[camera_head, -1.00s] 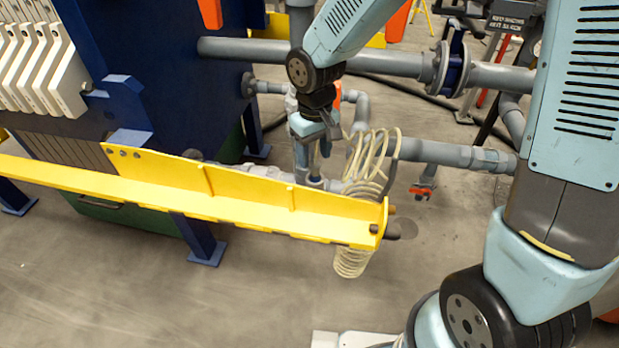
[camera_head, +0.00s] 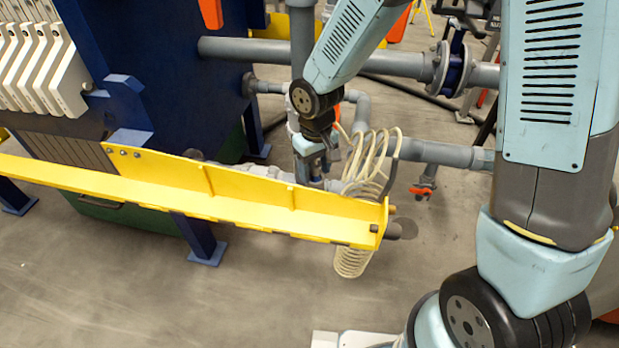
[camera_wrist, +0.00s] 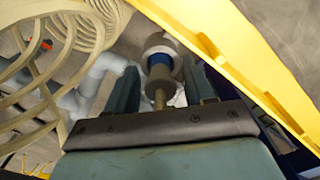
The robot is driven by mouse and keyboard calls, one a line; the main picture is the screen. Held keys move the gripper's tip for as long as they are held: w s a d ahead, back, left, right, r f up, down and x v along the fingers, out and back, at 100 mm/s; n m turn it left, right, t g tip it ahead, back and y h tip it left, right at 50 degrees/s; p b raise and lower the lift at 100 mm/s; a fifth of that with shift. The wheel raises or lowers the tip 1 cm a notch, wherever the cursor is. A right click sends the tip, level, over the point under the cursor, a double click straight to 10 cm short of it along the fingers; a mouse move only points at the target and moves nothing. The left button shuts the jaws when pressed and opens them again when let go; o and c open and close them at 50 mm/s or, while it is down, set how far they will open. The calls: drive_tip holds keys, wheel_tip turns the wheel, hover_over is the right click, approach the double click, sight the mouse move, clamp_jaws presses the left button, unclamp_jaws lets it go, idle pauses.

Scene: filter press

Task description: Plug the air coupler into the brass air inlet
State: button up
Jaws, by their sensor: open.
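My gripper (camera_head: 314,168) is lowered behind the yellow beam, beside the coiled hose. In the wrist view its two fingers (camera_wrist: 163,80) stand apart. Between them shows a pale grey round fitting with a blue band (camera_wrist: 160,62), apparently the air coupler, with a thin brass-coloured stem toward me. A gap shows between the fitting and at least the left finger, and I see no grip on it. The cream coiled hose (camera_head: 352,262) hangs at the beam's end; its join to the fitting is not clear. I cannot surely identify the brass air inlet.
Grey pipes (camera_head: 440,154) and a red-handled valve (camera_head: 421,191) lie behind. Hose loops (camera_wrist: 65,50) are close left in the wrist view. The front floor is clear.

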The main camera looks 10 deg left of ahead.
drive_tip(key=shift+c, duration=0.2)
drive_tip(key=c, duration=0.9)
drive_tip(key=shift+r, duration=0.1)
wheel_tip(320, 180, up, 10)
drive_tip(key=shift+f, duration=0.1)
idle(0.5)
drive_tip(key=shift+s, duration=0.1)
idle(0.3)
